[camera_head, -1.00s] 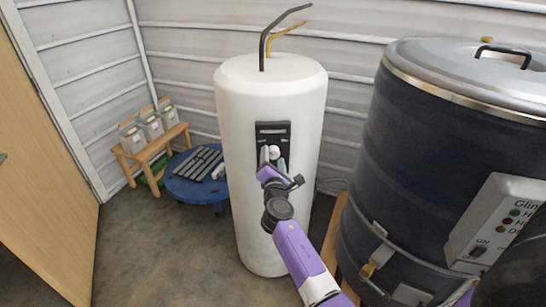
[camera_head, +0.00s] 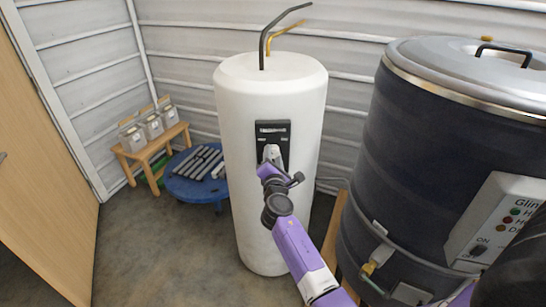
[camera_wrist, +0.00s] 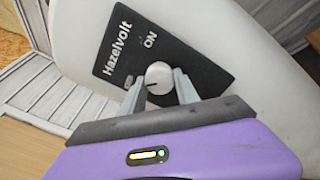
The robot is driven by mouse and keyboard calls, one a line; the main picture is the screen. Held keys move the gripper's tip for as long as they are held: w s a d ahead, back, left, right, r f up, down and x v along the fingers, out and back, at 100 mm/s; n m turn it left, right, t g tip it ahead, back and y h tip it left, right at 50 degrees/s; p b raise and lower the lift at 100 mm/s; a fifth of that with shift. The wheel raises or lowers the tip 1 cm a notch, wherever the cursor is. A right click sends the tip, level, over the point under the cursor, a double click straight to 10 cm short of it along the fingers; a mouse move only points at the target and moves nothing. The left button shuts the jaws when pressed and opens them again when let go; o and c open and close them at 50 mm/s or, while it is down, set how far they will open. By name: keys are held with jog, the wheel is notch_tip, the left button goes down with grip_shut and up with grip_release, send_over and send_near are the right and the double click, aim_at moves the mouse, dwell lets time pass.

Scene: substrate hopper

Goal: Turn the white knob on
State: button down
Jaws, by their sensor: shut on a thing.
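The white knob (camera_wrist: 158,77) sits on a black panel (camera_wrist: 175,42) lettered "Hazelvolt" and "ON". A dark pointer line on the knob points to the left in the wrist view, away from the "ON" lettering. The panel (camera_head: 272,130) is on the front of a tall white cylinder (camera_head: 240,150). My gripper (camera_wrist: 160,84) has its two grey fingers on either side of the knob and is shut on it.
A large dark drum (camera_head: 400,150) with a metal lid and a control box (camera_head: 490,225) stands close on the right. A blue round stand (camera_head: 195,188) with grey bars and a wooden bench (camera_head: 150,155) with several containers are at the left. Open floor lies front left.

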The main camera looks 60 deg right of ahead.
jog(key=shift+f+m, duration=0.1)
jog(key=shift+m, duration=0.2)
jog(key=m+b, duration=0.3)
jog(key=shift+f+m, duration=0.1)
jog(key=shift+m, duration=0.3)
jog(key=m+b, duration=0.4)
jog(key=m, duration=0.1)
jog(key=m+b, duration=0.4)
jog(key=m, duration=0.1)
jog(key=shift+m+b, duration=0.3)
jog(key=shift+r+m+b, duration=0.25)
jog(key=shift+m+b, duration=0.65)
jog(key=shift+m, duration=0.3)
jog(key=c, duration=0.9)
grip_release()
jog(key=shift+r, duration=0.1)
